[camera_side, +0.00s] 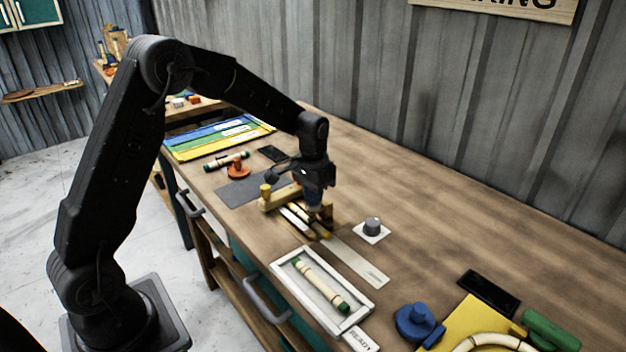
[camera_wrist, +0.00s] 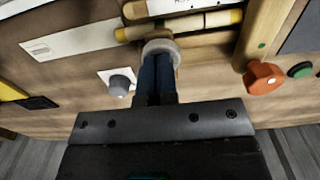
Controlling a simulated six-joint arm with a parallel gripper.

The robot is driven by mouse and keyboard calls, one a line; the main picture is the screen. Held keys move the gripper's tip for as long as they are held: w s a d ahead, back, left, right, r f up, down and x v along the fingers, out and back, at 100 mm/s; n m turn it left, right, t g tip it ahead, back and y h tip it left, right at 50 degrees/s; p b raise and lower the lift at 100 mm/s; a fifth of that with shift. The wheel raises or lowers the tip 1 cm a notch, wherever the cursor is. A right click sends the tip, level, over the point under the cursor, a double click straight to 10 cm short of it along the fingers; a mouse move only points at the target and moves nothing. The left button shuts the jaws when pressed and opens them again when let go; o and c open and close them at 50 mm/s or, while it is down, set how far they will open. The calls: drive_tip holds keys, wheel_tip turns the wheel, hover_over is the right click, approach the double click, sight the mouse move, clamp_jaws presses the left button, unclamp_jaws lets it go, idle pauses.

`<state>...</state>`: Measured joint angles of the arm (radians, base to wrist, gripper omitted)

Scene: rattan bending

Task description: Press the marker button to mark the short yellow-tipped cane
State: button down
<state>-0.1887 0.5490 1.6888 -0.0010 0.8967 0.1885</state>
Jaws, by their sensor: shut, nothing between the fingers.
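The short yellow-tipped cane (camera_wrist: 185,26) lies across the top of the wrist view, with yellow ends; a yellow end (camera_side: 322,231) shows in the side view. My gripper (camera_side: 314,208) is shut and empty, pointing down over the wooden fixture (camera_side: 280,196) by the canes. In the wrist view its blue fingers (camera_wrist: 158,62) end at a pale grey round piece (camera_wrist: 161,46) beside the cane; whether they touch it is unclear. A grey button-like knob (camera_side: 372,224) on a white plate stands apart, right of my gripper; it also shows in the wrist view (camera_wrist: 121,84). Which one is the marker button is not certain.
A white strip (camera_side: 358,262) lies by the fixture. A white tray (camera_side: 283,268) holds a green-tipped cane (camera_side: 320,285). An orange piece (camera_side: 238,170) stands behind left, blue (camera_side: 415,322) and green (camera_side: 545,332) pieces front right. The table along the wall is clear.

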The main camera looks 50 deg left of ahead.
wheel_tip(320, 180, up, 14)
idle(0.5)
idle(0.5)
drive_tip(key=s+d+r+t, duration=0.2)
drive_tip(key=s+d+r, duration=0.1)
drive_tip(key=s, duration=0.4)
drive_tip(key=s+d+r+t, duration=0.1)
drive_tip(key=s+d+r, duration=0.2)
drive_tip(key=s, duration=0.4)
drive_tip(key=s+d+f+t, duration=0.1)
drive_tip(key=s+f, duration=0.1)
drive_tip(key=s, duration=0.4)
drive_tip(key=s+d+f+t, duration=0.1)
drive_tip(key=s+f, duration=0.1)
drive_tip(key=s, duration=0.3)
drive_tip(key=shift+s+d+t, duration=0.3)
drive_tip(key=shift+s+d, duration=0.1)
